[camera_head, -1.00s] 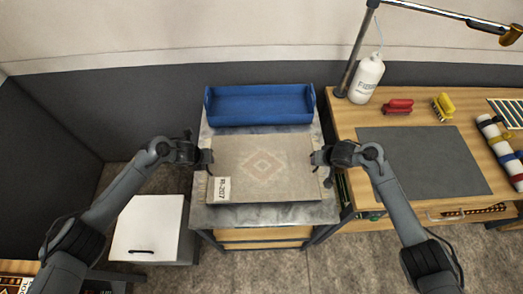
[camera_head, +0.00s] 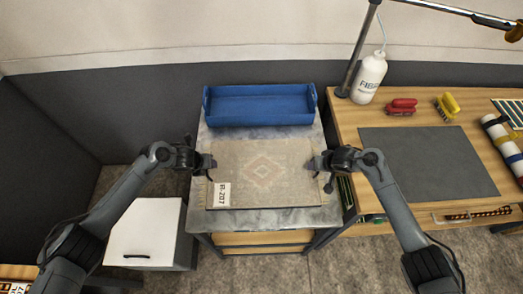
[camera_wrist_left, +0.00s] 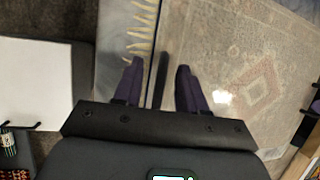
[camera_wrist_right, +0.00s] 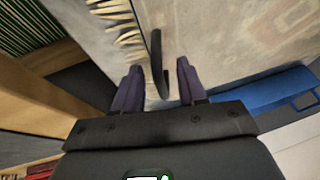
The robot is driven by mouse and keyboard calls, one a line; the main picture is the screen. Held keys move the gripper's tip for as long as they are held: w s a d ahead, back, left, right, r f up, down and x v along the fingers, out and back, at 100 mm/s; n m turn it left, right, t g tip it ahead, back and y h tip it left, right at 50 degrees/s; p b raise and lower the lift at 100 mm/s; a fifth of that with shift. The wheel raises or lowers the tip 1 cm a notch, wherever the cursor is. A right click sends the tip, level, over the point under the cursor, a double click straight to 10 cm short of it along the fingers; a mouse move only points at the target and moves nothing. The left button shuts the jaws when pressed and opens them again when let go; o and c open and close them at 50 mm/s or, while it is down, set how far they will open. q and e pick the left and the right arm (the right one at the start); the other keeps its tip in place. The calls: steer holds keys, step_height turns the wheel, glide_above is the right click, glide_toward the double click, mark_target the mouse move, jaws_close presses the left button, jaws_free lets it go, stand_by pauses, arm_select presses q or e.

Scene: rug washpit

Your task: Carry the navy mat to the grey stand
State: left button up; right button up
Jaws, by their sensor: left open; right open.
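No clearly navy mat shows. A flat beige-grey rug (camera_head: 250,190) with a pale red diamond and a white VR-207 tag lies on a grey stone-topped stand (camera_head: 275,218). Upright black grips stand at its left and right ends. My left gripper (camera_head: 211,168) is open at the left end; in the left wrist view, one black grip (camera_wrist_left: 161,78) shows between its fingers. My right gripper (camera_head: 320,168) is open at the right end, with the other grip (camera_wrist_right: 157,60) between its fingers. Contact with the grips cannot be told.
A blue trough (camera_head: 260,106) stands behind the rug. A wooden bench (camera_head: 350,130) on the right carries a dark grey pad (camera_head: 430,165), a white bottle (camera_head: 368,78), brushes and rolls. A white cabinet (camera_head: 145,225) stands low at the left.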

steer(key=shift+r, duration=0.15)
steer(key=shift+s+r, duration=0.1)
steer(key=shift+r, duration=0.1)
arm_select(q)
steer(key=v, duration=1.2)
arm_select(e)
steer(key=v, duration=1.1)
steer(key=shift+s+d+r, duration=0.1)
